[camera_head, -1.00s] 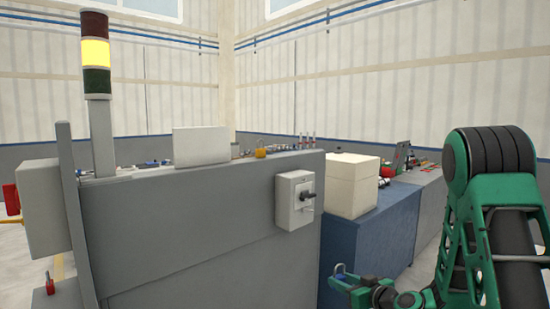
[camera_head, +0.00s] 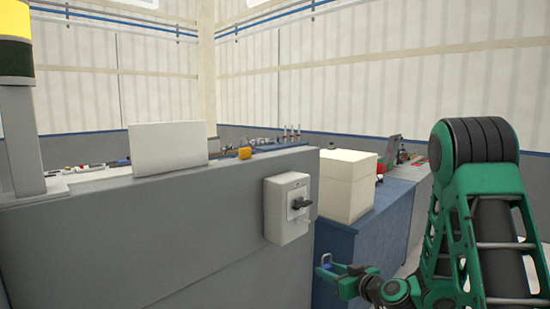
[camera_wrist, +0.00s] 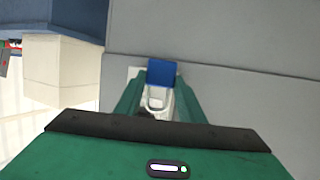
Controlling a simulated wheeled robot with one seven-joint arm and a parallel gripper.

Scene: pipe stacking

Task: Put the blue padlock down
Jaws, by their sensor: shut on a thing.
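My gripper (camera_head: 336,270) is low at the right in the head view, in front of the blue cabinet. It is shut on the blue padlock (camera_wrist: 162,72), which sits between the fingertips in the wrist view, blue body outward and pale shackle toward the palm. In the head view the padlock (camera_head: 326,259) is small and its outline is hard to make out. Behind it in the wrist view is a pale box, partly hidden by the fingers, on a grey panel.
A grey cabinet (camera_head: 160,235) fills the left, with a switch box (camera_head: 288,208) on its face. A white box (camera_head: 346,184) stands on the blue cabinet (camera_head: 385,235) at right.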

